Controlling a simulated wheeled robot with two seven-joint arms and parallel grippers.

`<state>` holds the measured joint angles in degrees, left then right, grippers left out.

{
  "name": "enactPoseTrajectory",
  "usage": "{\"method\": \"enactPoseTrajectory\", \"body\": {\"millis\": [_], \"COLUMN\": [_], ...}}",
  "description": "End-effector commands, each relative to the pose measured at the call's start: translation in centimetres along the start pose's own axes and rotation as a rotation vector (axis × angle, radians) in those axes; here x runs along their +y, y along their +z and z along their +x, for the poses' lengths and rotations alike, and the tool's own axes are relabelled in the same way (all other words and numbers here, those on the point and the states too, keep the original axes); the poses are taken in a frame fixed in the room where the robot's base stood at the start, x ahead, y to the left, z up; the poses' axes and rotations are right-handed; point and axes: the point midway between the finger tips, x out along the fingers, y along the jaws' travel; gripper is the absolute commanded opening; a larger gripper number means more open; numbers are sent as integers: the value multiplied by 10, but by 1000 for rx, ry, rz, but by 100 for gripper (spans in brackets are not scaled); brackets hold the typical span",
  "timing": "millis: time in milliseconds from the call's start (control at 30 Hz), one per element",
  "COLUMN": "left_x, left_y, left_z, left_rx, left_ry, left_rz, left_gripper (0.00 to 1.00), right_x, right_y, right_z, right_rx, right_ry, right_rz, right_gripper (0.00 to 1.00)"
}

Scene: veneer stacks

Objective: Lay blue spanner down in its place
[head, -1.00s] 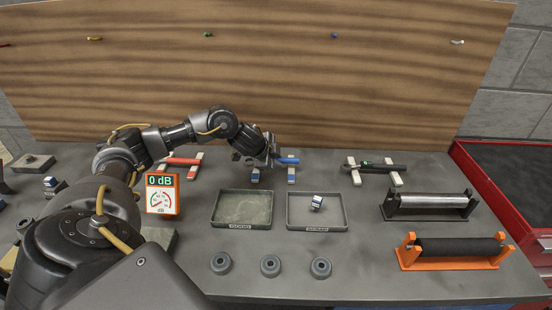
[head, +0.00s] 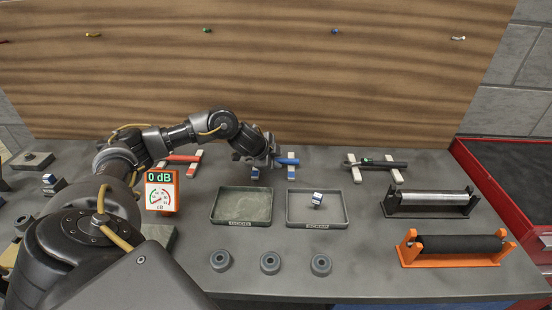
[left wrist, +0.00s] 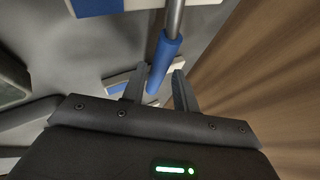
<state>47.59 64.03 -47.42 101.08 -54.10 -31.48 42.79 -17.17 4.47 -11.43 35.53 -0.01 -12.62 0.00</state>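The blue spanner has a blue handle (head: 287,161) and a grey metal shaft. It lies across two white-and-blue rest blocks, the right one (head: 291,177) and the left one (head: 254,174), behind the trays. In the left wrist view its blue handle (left wrist: 164,60) runs between my fingers, over a rest block (left wrist: 116,87). My left gripper (head: 268,158) is at the spanner; its fingers (left wrist: 158,80) stand either side of the handle with gaps showing, so it looks open. Part of the spanner is hidden behind the gripper in the head view. My right gripper is not in view.
A red tool (head: 181,159) and a dark tool (head: 384,164) lie on white rests to either side. The GOOD tray (head: 241,223) and SCRAP tray (head: 316,225) are in front. A gauge sign (head: 161,191) stands left. A wood panel (head: 270,80) rises behind.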

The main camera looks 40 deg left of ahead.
Motion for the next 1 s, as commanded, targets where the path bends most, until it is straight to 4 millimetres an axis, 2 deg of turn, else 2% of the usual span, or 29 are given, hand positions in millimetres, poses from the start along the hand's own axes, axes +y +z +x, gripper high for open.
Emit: {"method": "enactPoseTrajectory", "body": {"millis": [33,100,367,467,567,800,1000], "left_x": [0,0,0,0,-1,-1,-1], "left_y": [0,0,0,0,0,0,0], "left_z": [0,0,0,-7,-21,-69,-98], "left_rx": [0,0,-1,1,1,0,1], "left_ry": [0,0,1,0,-1,-2,-2], "left_rz": [0,0,0,0,1,3,1], "left_gripper": [36,45,45,45,45,45,45], "right_x": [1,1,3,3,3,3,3], "right_y": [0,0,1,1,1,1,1], "right_z": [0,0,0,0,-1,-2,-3], "right_rx": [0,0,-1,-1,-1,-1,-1], "right_ry": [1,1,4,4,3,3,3], "right_rz": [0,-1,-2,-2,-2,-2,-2], "right_gripper": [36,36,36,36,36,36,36]}}
